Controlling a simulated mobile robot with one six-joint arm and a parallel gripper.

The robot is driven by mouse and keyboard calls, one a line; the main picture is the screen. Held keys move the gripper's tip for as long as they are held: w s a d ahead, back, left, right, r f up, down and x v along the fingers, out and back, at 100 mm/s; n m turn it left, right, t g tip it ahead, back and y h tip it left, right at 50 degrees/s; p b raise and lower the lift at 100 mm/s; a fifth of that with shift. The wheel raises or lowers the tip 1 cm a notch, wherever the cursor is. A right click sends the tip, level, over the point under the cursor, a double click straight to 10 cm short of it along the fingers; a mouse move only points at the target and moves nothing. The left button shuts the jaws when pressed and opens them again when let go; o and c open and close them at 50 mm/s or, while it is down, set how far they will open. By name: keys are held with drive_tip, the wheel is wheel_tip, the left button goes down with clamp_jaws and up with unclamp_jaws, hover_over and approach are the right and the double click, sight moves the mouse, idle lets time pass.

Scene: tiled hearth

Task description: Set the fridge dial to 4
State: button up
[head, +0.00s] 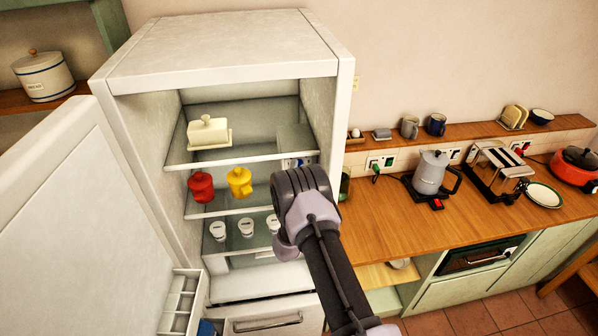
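The white fridge (225,50) stands with its door (70,220) swung open to the left. A pale grey housing (295,138) is on the inside right of the upper compartment. Small white and blue parts (297,163) show just below it; I cannot tell whether they are the dial or part of my gripper. No dial number is readable. My arm reaches up from the bottom into the fridge opening, with its dark wrist (302,182) just below those parts. The wrist hides my gripper's fingers, so their opening and any contact are not visible.
A butter dish (208,133) stands on the top shelf.

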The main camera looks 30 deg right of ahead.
drive_tip(key=shift+d+f, duration=0.1)
drive_tip(key=shift+f, duration=0.05)
drive_tip(key=b+v, duration=0.3)
drive_tip(key=v, duration=1.4)
